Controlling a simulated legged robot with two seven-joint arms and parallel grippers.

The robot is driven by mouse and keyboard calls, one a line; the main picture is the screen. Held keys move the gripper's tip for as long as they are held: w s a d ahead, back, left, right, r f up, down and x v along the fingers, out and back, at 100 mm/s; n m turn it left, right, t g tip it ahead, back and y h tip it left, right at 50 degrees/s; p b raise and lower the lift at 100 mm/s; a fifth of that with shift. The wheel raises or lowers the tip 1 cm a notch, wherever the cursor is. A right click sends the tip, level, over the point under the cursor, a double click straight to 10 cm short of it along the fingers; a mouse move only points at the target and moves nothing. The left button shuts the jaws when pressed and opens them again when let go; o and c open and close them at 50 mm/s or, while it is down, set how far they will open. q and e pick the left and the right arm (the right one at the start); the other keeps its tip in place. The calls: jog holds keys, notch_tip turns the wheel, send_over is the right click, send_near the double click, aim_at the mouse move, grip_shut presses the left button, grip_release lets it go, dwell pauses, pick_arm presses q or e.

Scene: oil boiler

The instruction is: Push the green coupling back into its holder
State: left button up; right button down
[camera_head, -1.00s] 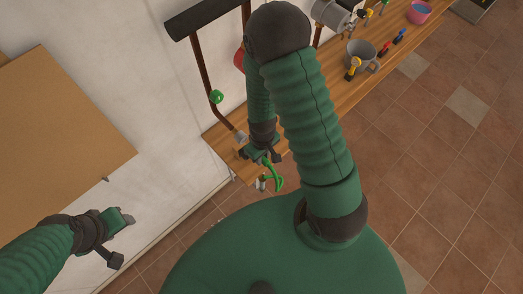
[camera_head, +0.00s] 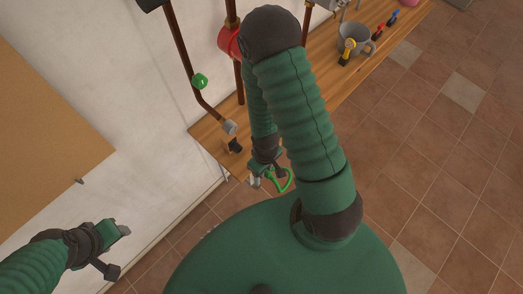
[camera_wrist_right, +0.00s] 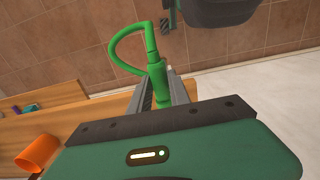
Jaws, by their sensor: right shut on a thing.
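The green coupling (camera_wrist_right: 157,75), with a green hose looping from its top, is between the fingers of my right gripper (camera_wrist_right: 163,92) in the right wrist view. The gripper is shut on it. In the head view, my right gripper (camera_head: 257,178) is beside the near end of the bench, and the green hose loop (camera_head: 284,181) hangs to its right. A small dark block (camera_head: 234,146), possibly the holder, sits on the bench end, apart from the gripper. My left gripper (camera_head: 120,231) is at the lower left by the white wall; its finger opening is unclear.
The wooden bench (camera_head: 205,137) runs along the wall. A copper pipe with a green knob (camera_head: 200,81) ends in a grey fitting (camera_head: 229,127) near the block. A grey mug (camera_head: 352,40) stands farther along. An orange cup (camera_wrist_right: 38,152) shows in the wrist view. Tiled floor is clear.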

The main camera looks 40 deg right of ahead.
jog(key=shift+s+f+b, duration=0.25)
jog(key=shift+f+b, duration=0.05)
jog(key=shift+f, duration=0.45)
jog(key=shift+w, duration=0.3)
jog(key=shift+w+a+p, duration=0.15)
jog(key=shift+w+p, duration=0.2)
jog(key=shift+w, duration=1.75)
jog(key=shift+r+p, duration=0.15)
jog(key=shift+p, duration=0.15)
jog(key=shift+w, duration=0.2)
jog(key=shift+w+a, duration=0.15)
jog(key=shift+w, duration=1.1)
jog(key=shift+w, duration=0.15)
